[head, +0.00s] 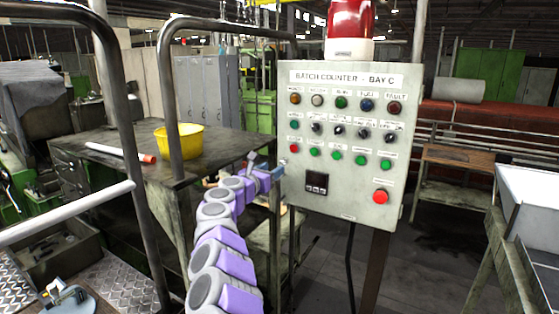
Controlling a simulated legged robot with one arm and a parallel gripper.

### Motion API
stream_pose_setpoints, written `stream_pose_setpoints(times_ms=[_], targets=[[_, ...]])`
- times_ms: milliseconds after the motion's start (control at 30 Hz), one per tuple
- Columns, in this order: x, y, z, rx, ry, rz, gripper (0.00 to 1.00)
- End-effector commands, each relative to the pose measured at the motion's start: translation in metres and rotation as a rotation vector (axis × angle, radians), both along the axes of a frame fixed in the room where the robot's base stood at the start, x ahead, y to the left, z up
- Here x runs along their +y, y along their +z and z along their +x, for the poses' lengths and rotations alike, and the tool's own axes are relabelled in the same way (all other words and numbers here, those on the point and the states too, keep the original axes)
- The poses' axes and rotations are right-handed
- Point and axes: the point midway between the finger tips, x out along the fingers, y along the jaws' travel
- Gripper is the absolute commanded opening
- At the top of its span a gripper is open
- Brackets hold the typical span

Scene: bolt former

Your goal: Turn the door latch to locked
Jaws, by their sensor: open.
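A grey control box (340,190) labelled "BATCH COUNTER - BAY C" stands in the middle right of the head view. A small fitting (283,162) shows at its left edge, close to my gripper. It may be the door latch, but it is too small to tell its shape or position. My arm reaches up from the bottom middle, and my gripper (275,172) is at the left edge of the box. The gripper is open. I cannot tell whether it touches the box, and nothing shows between its fingers.
The box face carries several buttons, rotary switches and a large red button (381,196). A red beacon (350,22) sits on top. Dark metal rails (172,90) stand left of my arm. A yellow tub (180,142) is on the workbench (225,145).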

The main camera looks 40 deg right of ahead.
Motion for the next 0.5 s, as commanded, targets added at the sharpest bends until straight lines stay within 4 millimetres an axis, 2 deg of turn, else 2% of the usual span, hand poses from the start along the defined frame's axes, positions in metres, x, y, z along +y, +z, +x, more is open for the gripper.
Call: stream_pose_setpoints(times_ms=[500], targets=[[-0.024,0.003,0.009,0.003,-0.003,-0.002,0.52]])
